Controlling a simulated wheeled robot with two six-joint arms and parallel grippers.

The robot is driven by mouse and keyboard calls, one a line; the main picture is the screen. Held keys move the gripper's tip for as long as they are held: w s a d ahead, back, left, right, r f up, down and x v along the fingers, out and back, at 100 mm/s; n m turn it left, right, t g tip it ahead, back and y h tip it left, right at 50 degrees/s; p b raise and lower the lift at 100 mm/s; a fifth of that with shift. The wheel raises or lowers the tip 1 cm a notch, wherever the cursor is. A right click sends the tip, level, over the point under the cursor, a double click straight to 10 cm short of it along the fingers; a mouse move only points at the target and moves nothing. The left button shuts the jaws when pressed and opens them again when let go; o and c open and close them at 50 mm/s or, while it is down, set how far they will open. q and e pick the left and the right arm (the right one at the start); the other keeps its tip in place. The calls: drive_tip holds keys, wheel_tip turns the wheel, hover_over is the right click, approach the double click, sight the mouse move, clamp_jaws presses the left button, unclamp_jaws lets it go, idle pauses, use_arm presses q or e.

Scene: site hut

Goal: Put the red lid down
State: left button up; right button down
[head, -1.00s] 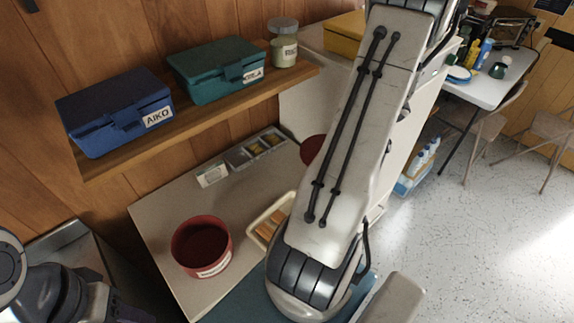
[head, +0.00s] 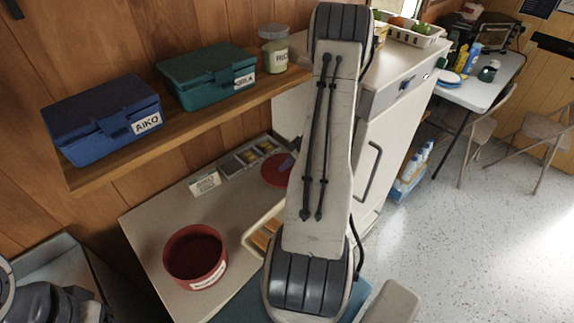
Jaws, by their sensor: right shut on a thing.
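The red lid (head: 274,171) is a flat red disc near the back of the counter, beside the metal tray. My right arm covers its right part. Only a small dark piece of my right gripper (head: 287,164) shows at the lid's edge; the gripper is shut on the lid. I cannot tell whether the lid touches the counter. An open red tub (head: 195,258) with a white label stands upright at the front left of the counter. My left arm shows at the bottom left corner, but its gripper is out of view.
A sectioned metal tray (head: 243,162) and a small white card (head: 204,184) are at the counter's back. A cream tray (head: 252,230) is partly behind my arm. A shelf (head: 190,125) above holds a blue box (head: 100,115), a green box (head: 205,75) and a jar (head: 274,55).

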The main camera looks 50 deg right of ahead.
drive_tip(key=shift+f, duration=0.3)
drive_tip(key=shift+f, duration=0.35)
drive_tip(key=c, duration=0.7)
unclamp_jaws()
drive_tip(key=shift+r, duration=0.25)
drive_tip(key=p+v, duration=0.2)
drive_tip(key=v, duration=1)
drive_tip(key=shift+r, duration=0.45)
